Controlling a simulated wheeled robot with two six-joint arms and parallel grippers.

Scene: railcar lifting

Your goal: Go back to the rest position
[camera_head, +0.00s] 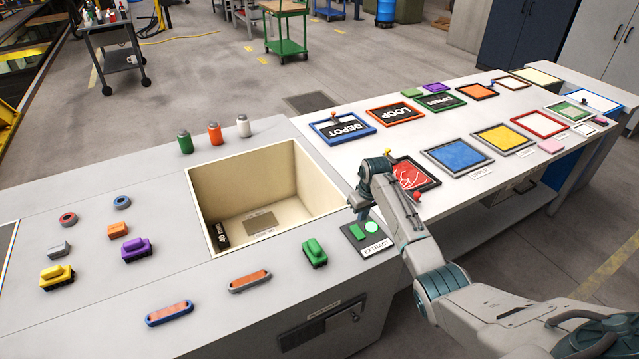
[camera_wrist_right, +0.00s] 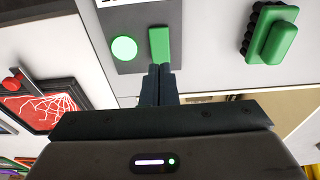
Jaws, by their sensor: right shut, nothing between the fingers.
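My right gripper (camera_head: 354,203) is over the bench beside the extract panel (camera_head: 378,243), near the right rim of the open bin. In the right wrist view its fingers (camera_wrist_right: 159,72) are shut together and empty, with the tips at the lower edge of the green rectangular button (camera_wrist_right: 159,44). I cannot tell whether they touch it. A round light-green button or lamp (camera_wrist_right: 124,48) is beside it. My left gripper is not in view.
The open bin (camera_head: 300,180) holds a dark cylinder (camera_head: 219,236). A green railcar (camera_head: 314,251) is near the panel. Yellow (camera_head: 57,276) and purple (camera_head: 136,249) railcars stand at left. Framed signs and coloured trays, including a blue one (camera_head: 459,156), cover the far table.

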